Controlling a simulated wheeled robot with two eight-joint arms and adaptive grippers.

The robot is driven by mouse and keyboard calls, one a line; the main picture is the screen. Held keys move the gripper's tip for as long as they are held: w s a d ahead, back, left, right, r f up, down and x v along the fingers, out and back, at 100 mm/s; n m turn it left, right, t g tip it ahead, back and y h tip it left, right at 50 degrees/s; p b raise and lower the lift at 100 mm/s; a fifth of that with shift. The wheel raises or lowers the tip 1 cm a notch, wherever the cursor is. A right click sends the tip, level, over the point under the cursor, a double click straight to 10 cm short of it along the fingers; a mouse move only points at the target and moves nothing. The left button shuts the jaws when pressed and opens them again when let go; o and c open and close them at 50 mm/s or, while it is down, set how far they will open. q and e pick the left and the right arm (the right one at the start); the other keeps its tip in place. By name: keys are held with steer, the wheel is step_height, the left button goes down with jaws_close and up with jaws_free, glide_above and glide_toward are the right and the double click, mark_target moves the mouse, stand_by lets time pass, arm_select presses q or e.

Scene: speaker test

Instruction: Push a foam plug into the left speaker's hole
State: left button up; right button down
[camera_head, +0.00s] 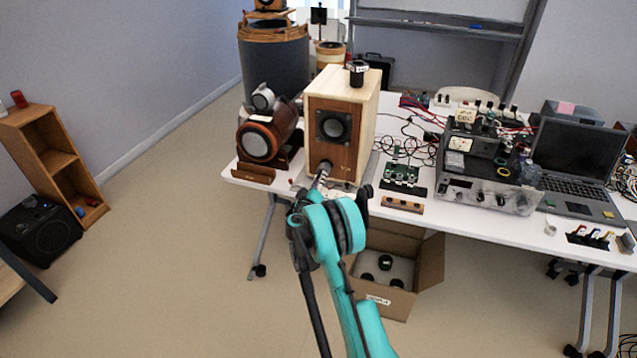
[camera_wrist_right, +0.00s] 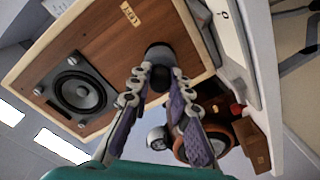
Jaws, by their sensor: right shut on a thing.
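A wooden box speaker (camera_head: 324,148) with a pale frame and a dark round driver (camera_head: 333,125) stands upright on the table. In the wrist view its face (camera_wrist_right: 120,55) is close, with the driver (camera_wrist_right: 78,92) at left. My right gripper (camera_head: 323,172) is at the lower front of this face; in the wrist view its fingers (camera_wrist_right: 159,82) are shut on a dark round foam plug (camera_wrist_right: 160,55). The plug is at the face; I cannot tell how deep it sits. The hole is hidden behind plug and gripper. My left gripper is not in view.
A round red-brown speaker (camera_head: 262,138) stands close left of the box speaker. A circuit board (camera_head: 403,174) and a wooden strip (camera_head: 402,204) lie to its right, then an amplifier (camera_head: 487,190) and a laptop (camera_head: 575,165). An open carton (camera_head: 431,262) with dark round pieces is below.

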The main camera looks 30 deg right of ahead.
steer(key=shift+w+a+f+m+h, duration=0.1)
steer(key=shift+a+f+m+h, duration=0.15)
steer(key=shift+h, duration=0.25)
stand_by(0.6)
steer(key=shift+x, duration=2.6)
stand_by(1.5)
steer(key=c, duration=1.3)
jaws_free()
